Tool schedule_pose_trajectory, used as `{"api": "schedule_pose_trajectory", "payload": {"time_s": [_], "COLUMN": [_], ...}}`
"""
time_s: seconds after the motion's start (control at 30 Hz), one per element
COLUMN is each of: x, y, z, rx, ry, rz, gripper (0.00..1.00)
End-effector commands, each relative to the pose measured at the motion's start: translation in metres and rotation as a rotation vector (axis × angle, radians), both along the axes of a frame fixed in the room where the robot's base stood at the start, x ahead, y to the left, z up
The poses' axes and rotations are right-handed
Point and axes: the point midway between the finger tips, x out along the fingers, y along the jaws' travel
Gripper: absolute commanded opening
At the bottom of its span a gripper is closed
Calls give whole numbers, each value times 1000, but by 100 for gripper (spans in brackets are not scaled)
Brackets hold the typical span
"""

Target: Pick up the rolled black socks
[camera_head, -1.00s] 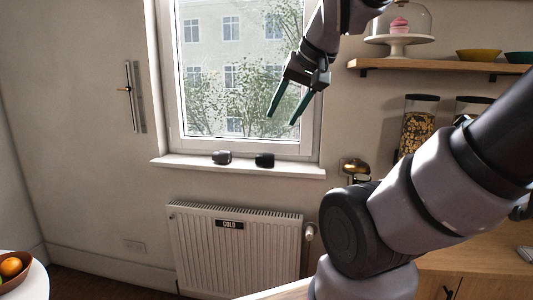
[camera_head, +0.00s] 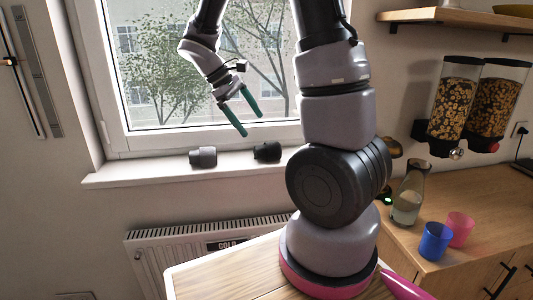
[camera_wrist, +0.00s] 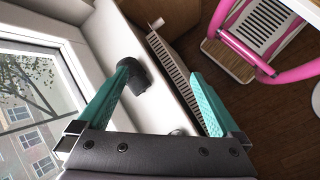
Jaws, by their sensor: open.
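The rolled black socks (camera_head: 267,152) lie on the white windowsill, right of a dark grey roll (camera_head: 203,157). In the wrist view the black socks (camera_wrist: 140,82) show beside the left fingertip and are partly hidden by that finger. My gripper (camera_head: 251,124) is open and empty, its green fingers pointing down above the sill, just up and left of the black socks in the head view. In the wrist view my gripper (camera_wrist: 165,72) spreads over the sill's edge. A small grey piece (camera_wrist: 177,132), probably the other roll, shows low between the fingers.
The window (camera_head: 165,65) stands close behind the sill (camera_head: 130,172). A radiator (camera_head: 150,250) hangs below. At the right a counter holds a glass carafe (camera_head: 408,195), a blue cup (camera_head: 435,242) and a pink cup (camera_head: 460,229), beneath cereal dispensers (camera_head: 455,100).

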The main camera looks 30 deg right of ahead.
Motion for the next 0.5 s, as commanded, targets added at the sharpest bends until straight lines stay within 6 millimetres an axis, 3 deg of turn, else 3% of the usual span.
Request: {"api": "schedule_pose_trajectory", "payload": {"time_s": [0.03, 0.2, 0.33, 0.5], "x": [10, 44, 64, 78], "y": [1, 1, 4, 8], "z": [-17, -61, -88, -108], "rx": [-66, -289, -426, -531], "ry": [69, 262, 371, 447], "rz": [62, 272, 394, 486], "gripper": [100, 100, 100, 100]}}
